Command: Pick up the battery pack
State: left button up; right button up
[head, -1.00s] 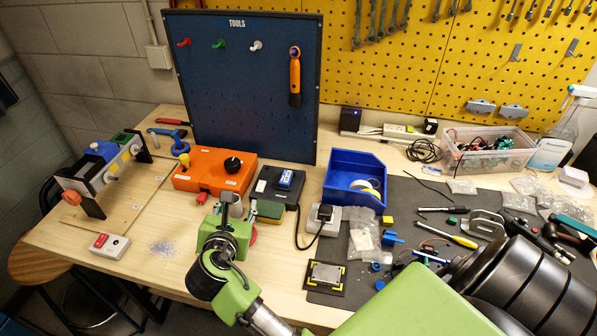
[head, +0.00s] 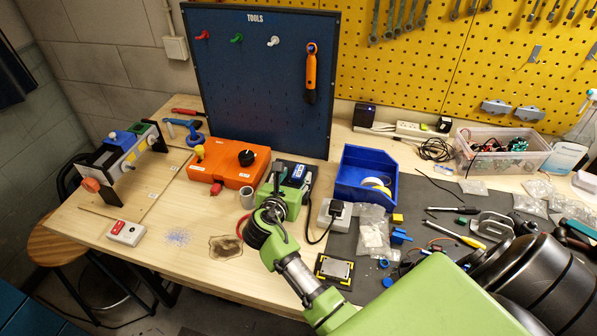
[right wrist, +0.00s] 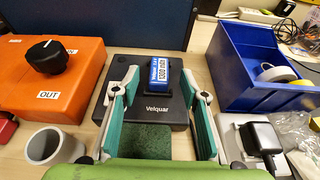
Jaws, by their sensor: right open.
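The battery pack (head: 298,173) is a small blue block with a white label, seated in the black charger (right wrist: 150,108) marked Velquar. It also shows in the right wrist view (right wrist: 160,73), upright at the back of the charger. My right gripper (head: 291,182) is open and empty, its green-padded fingers pointing at the charger. In the right wrist view my right gripper (right wrist: 162,80) has one finger on each side of the line to the pack, with the pack ahead of and between the tips. My left gripper is not in view.
An orange box (head: 230,163) with a black knob and a grey cup (right wrist: 53,146) stand to the left. A blue bin (head: 366,176) and a grey block with a black plug (head: 335,212) are on the right. A green pad (right wrist: 145,146) lies below the fingers.

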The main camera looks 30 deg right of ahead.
aim_at(298, 172)
jog(key=x, duration=0.3)
jog(key=shift+w+f, duration=0.15)
jog(key=shift+f, duration=0.1)
grip_shut()
jog(key=shift+r, duration=0.1)
jog(key=shift+r+p, duration=0.1)
jog(key=shift+p, duration=0.2)
